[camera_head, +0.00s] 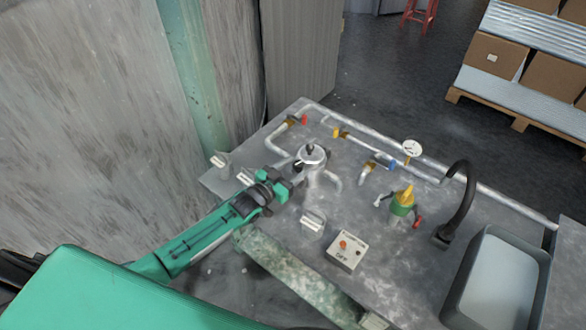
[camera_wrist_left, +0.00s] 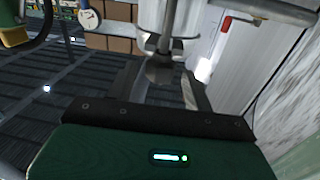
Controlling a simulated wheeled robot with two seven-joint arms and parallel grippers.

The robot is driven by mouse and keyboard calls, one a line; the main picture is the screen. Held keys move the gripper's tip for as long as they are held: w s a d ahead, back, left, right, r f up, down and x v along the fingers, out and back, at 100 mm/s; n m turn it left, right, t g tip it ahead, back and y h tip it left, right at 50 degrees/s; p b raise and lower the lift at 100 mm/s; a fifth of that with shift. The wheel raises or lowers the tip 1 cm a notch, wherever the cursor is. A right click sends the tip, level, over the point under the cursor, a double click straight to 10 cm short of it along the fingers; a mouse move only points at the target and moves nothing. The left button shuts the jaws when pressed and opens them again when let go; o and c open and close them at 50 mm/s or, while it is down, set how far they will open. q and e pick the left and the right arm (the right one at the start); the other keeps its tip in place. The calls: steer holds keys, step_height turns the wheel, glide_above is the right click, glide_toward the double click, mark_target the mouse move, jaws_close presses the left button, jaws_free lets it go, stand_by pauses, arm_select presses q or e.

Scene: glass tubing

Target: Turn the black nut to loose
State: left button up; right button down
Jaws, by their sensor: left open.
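The black nut (camera_head: 310,148) is small and dark and sits on top of a shiny metal vessel (camera_head: 311,158) on the grey bench, in the middle of the head view. My left gripper (camera_head: 290,178) is open, close to the vessel's near left side and lower in the picture than the nut. In the left wrist view its two dark fingers (camera_wrist_left: 162,88) stand apart, with a shiny metal part (camera_wrist_left: 165,45) beyond and between them. My right gripper is not in view.
White pipes with coloured valve handles (camera_head: 341,133) run along the bench's back. A green and yellow valve (camera_head: 402,203), a black curved tap (camera_head: 462,200) and a sink (camera_head: 497,285) are to the right. A control box (camera_head: 347,251) and a labelled block (camera_head: 313,223) stand near the front.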

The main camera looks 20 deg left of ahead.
arm_select(q)
steer(key=shift+c, duration=0.2)
steer(key=c, duration=0.9)
steer(key=shift+c, duration=0.2)
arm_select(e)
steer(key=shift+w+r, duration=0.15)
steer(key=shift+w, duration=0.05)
arm_select(q)
steer(key=shift+d+r+n+y+p, duration=0.15)
steer(key=shift+n+y+p, duration=0.15)
steer(key=shift+p, duration=0.05)
steer(key=shift+y, duration=0.3)
steer(key=shift+d+r+n+t+y+p, duration=0.15)
steer(key=shift+n+t+y+p, duration=0.25)
steer(key=shift+n+y+p, duration=0.45)
steer(key=shift+d+n+t+y+p, duration=0.15)
steer(key=shift+n+t+y+p, duration=0.4)
steer(key=shift+y, duration=0.5)
steer(key=shift+n+y, duration=0.6)
steer(key=shift+y, duration=0.2)
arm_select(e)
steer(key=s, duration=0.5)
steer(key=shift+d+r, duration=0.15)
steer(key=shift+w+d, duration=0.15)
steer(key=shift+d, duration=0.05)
